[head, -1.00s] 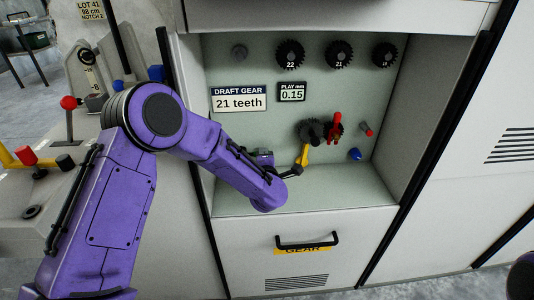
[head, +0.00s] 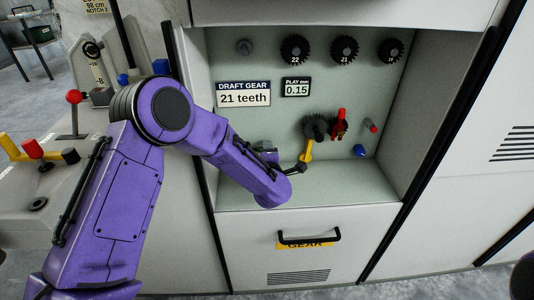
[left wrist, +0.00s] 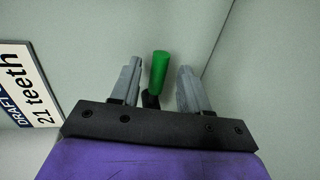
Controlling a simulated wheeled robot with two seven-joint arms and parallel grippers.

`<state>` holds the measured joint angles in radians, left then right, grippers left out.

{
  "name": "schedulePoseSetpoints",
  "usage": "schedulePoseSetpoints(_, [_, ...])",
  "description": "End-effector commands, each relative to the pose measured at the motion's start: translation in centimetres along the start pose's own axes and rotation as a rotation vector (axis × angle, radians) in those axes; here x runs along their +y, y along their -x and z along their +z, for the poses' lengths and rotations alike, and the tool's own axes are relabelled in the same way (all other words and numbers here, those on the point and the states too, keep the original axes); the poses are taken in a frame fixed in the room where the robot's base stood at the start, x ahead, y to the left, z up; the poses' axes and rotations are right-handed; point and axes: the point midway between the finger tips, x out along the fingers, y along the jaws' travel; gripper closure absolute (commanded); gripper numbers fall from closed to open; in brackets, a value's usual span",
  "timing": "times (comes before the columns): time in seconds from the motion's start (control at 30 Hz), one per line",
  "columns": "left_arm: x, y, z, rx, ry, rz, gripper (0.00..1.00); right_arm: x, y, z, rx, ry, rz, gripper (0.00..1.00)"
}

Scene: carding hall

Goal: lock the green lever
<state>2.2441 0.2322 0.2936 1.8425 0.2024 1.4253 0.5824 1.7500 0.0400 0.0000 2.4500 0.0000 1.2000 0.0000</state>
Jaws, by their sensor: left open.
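The green lever's cylindrical grip (left wrist: 159,70) stands between the two grey fingers of my left gripper (left wrist: 159,66) in the left wrist view. A short dark stem shows below the grip. The fingers are open, with a gap visible on both sides of the grip. In the head view my purple left arm reaches into the open gear recess, and its forearm hides the green lever and most of the gripper. My right gripper is out of view.
The recess back wall holds a "21 teeth" sign (head: 243,94), a play display (head: 296,87), spare gears (head: 344,50), a red lever (head: 340,122), a yellow lever (head: 307,150) and a blue knob (head: 359,151). A drawer handle (head: 309,238) lies below.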

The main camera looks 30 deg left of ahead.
Motion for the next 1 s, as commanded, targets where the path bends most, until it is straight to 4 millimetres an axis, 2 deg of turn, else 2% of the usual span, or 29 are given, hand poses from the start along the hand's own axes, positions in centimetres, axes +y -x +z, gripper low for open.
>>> schedulePoseSetpoints(0.13, [0.1,2.3,0.1,-0.004,-0.001,-0.001,0.55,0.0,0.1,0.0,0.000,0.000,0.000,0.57])
schedulePoseSetpoints(0.4, [0.0,8.5,0.0,-0.003,-0.002,0.000,0.55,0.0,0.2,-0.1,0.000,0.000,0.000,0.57])
schedulePoseSetpoints(0.5, [0.0,9.8,0.0,-0.001,-0.001,0.000,0.55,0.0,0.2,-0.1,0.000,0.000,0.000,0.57])
schedulePoseSetpoints(0.63, [0.0,10.4,0.0,-0.001,-0.001,0.000,0.55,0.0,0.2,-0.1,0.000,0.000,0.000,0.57])
schedulePoseSetpoints(1.0, [0.0,10.4,0.0,0.000,-0.001,0.000,0.55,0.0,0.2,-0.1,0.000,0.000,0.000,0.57])
